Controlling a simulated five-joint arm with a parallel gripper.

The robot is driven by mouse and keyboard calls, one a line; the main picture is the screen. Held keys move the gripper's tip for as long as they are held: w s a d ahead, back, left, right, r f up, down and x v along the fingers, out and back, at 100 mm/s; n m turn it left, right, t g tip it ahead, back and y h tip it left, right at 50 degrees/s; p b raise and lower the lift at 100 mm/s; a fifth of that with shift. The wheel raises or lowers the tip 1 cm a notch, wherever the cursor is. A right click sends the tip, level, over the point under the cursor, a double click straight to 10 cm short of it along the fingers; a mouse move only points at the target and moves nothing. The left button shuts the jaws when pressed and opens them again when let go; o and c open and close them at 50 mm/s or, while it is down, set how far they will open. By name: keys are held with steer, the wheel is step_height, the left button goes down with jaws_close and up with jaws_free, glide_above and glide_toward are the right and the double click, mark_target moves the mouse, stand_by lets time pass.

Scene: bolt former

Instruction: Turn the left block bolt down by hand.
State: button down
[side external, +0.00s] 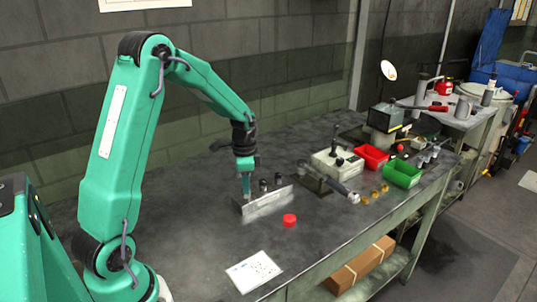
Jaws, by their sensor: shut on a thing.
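A low grey metal block (266,203) stands on the dark bench top. Two dark bolt heads (263,185) (278,180) stand up behind its front face, at the middle and toward the right. My gripper (246,193) points straight down at the left end of the block. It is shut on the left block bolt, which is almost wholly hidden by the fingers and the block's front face. How far that bolt sits in the block cannot be seen.
A red round cap (289,220) lies just in front of the block, and a white sheet (254,272) lies near the front edge. A torque-wrench-like tool (330,184), a grey control box (336,165), a red bin (371,157) and a green bin (403,173) stand to the right.

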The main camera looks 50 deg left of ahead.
steer(key=c, duration=1.2)
jaws_free()
steer(key=shift+c, duration=0.2)
steer(key=shift+r, duration=0.1)
step_height(320, 180, up, 8)
steer(key=s+d+r+n+t, duration=0.3)
steer(key=s+d+r, duration=0.4)
steer(key=d+r, duration=0.25)
steer(key=s+d+n+t, duration=0.2)
steer(key=s+d+n, duration=0.1)
steer(key=s+d, duration=0.4)
steer(key=s, duration=0.3)
steer(key=shift+s+d+r+t, duration=0.25)
steer(key=shift+r+t, duration=0.05)
